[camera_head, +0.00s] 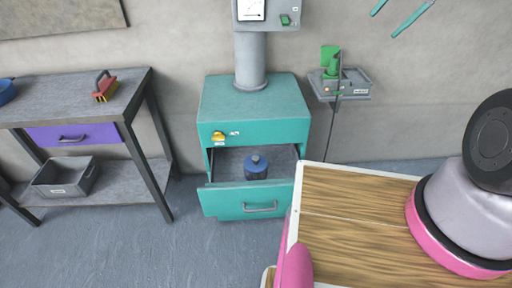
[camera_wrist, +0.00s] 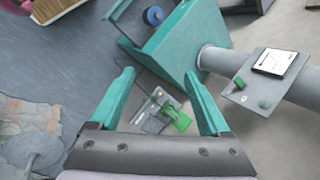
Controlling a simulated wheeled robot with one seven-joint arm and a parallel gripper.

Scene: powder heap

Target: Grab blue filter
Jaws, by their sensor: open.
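The blue filter (camera_head: 256,167) stands upright in the open drawer (camera_head: 222,170) of the teal cabinet (camera_head: 255,97) in the head view. It has a blue top and a darker body. It also shows in the wrist view (camera_wrist: 154,15), in the drawer near the top edge. My gripper (camera_wrist: 160,82) shows in the wrist view with its two teal fingers spread wide and nothing between them. The filter lies beyond the fingertips and apart from them. In the head view the gripper itself is out of sight.
A workbench (camera_head: 75,100) with a purple drawer, a red brush (camera_head: 104,87) and a grey bin (camera_head: 65,176) stands at the left. A wall-mounted grey holder with a green device (camera_head: 332,62) is right of the cabinet. The floor before the drawer is clear.

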